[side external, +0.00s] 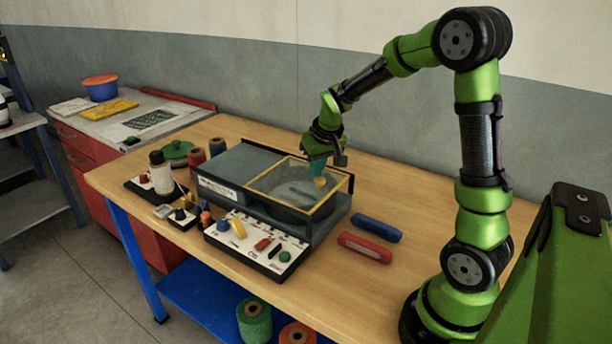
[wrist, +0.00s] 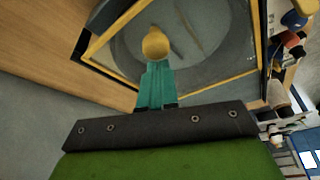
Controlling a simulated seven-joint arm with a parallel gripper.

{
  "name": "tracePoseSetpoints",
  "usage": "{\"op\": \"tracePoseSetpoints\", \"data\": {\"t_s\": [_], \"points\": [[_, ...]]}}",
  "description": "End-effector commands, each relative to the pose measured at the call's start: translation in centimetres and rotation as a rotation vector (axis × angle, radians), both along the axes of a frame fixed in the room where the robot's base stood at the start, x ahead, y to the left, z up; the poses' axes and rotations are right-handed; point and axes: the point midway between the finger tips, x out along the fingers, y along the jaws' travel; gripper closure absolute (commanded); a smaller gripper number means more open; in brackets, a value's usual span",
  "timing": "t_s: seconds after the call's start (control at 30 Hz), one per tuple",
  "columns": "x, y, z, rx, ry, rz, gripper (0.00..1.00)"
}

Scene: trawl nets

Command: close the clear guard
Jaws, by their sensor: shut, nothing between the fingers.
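The clear guard (side external: 268,174), a see-through panel in a yellow frame, lies roughly level over the round well of a grey bench machine (side external: 245,170). I cannot tell whether it is fully down. In the wrist view the guard's yellow frame (wrist: 118,22) runs around the well. My gripper (side external: 318,174) is over the guard's area, pointing down, with its teal fingers shut and empty. A yellow round knob (side external: 320,182) is at the fingertips; it also shows in the wrist view (wrist: 156,44), just beyond the fingers. Whether they touch is unclear.
A white control panel (side external: 255,247) with knobs and buttons is at the machine's front. A red item (side external: 364,248) and a blue item (side external: 376,228) lie to its right. Spools (side external: 196,160) and a bottle (side external: 161,172) stand to its left. The table's right side is mostly clear.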

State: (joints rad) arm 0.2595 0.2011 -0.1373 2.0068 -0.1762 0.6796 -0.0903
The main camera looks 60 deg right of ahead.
Motion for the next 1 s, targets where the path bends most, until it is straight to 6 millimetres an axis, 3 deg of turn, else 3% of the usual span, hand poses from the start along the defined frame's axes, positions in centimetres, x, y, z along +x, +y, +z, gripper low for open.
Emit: {"op": "tracePoseSetpoints", "data": {"t_s": [0.2,0.63,0.77,1.0], "points": [[-1.4,0.0,0.0,0.001,0.002,0.000,1.00],[-1.6,0.0,-0.2,0.005,0.011,-0.001,1.00],[-0.9,-0.4,-0.1,0.003,0.009,-0.003,1.00],[2.5,-2.0,1.3,-0.006,-0.010,0.002,1.00]]}}
